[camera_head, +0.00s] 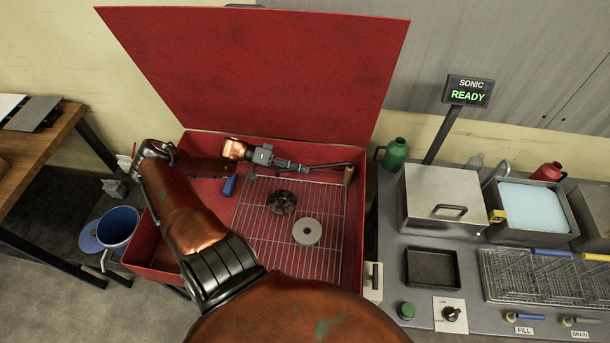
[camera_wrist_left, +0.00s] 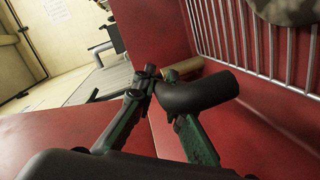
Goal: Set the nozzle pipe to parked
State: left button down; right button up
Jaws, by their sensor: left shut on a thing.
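The nozzle pipe (camera_head: 325,166) is a dark tube inside the red open-lidded basin (camera_head: 352,255), running along its back wall. Its brass-coloured tip (camera_head: 348,175) is at the basin's back right. In the left wrist view the pipe (camera_wrist_left: 200,92) shows as a thick black tube close by, with the brass tip (camera_wrist_left: 203,69) beyond it. My left gripper (camera_head: 287,163) reaches in from the left and is shut on the pipe. Its green and black fingers (camera_wrist_left: 160,80) show in the wrist view; the exact contact is partly hidden. My right gripper is not in view.
A wire grate (camera_head: 262,240) in the basin carries a dark finned wheel (camera_head: 281,202) and a pale ring (camera_head: 307,231). A small blue item (camera_head: 229,186) is by my left arm. Right of the basin, the bench holds a lidded steel box (camera_head: 440,195) and a black tray (camera_head: 432,267).

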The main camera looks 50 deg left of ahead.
pick_arm(q)
jog(key=shift+a, duration=0.2)
dwell(0.3)
jog(key=c, duration=2)
grip_release()
jog(key=shift+o, duration=0.2)
jog(key=v, duration=1.2)
